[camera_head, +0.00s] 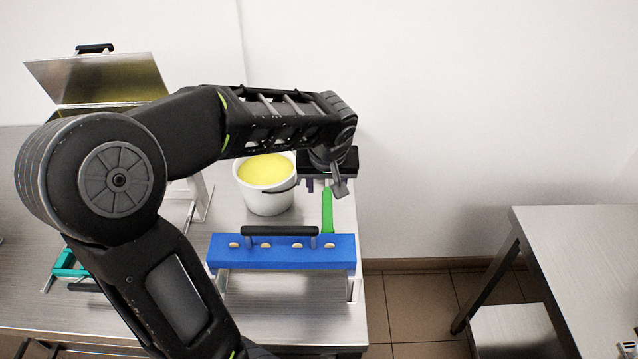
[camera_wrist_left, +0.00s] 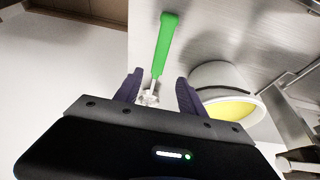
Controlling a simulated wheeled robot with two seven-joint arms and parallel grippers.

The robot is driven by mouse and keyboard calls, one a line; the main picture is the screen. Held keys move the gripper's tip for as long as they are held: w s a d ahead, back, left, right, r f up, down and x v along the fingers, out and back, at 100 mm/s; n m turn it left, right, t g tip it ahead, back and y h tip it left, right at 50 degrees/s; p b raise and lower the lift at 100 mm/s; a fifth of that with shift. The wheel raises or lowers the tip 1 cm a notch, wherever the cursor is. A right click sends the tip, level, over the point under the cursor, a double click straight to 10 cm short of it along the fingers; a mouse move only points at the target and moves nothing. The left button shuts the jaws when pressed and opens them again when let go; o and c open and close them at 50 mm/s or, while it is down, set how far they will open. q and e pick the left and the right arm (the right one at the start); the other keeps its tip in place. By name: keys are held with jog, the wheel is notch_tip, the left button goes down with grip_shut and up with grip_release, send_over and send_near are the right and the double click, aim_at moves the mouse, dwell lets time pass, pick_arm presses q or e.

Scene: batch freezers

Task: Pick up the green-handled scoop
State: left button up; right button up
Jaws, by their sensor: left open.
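The green-handled scoop (camera_head: 327,210) lies on the steel counter, its green handle showing just behind the blue bar. In the left wrist view the scoop's handle (camera_wrist_left: 165,42) points away from my gripper, and its metal neck and end reach between the fingers. My left gripper (camera_head: 322,184) is over the scoop's far end, near the counter's right edge. In the left wrist view my left gripper (camera_wrist_left: 157,88) is open, with one dark finger on each side of the scoop's metal part. The gripper body hides part of the scoop's end. My right gripper is not in view.
A white bucket (camera_head: 270,203) of yellow contents stands left of the scoop. A blue bar with a black handle (camera_head: 281,252) stands in front of it. A lidded steel machine (camera_head: 100,80) is at the back left. Another steel table (camera_head: 580,240) stands right, across a floor gap.

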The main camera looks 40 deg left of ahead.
aim_at(327, 197)
pick_arm(q)
jog(key=shift+d, duration=0.15)
jog(key=shift+x, duration=1.3)
jog(key=shift+f+p, duration=0.1)
jog(key=shift+p, duration=0.2)
jog(key=shift+w+f, duration=0.15)
jog(key=shift+f, duration=0.1)
jog(key=p+x, duration=0.1)
jog(key=x, duration=0.3)
jog(key=shift+w+a+f, duration=0.15)
jog(key=shift+w+a, duration=0.05)
jog(key=shift+w, duration=0.05)
jog(key=shift+c, duration=0.6)
grip_shut()
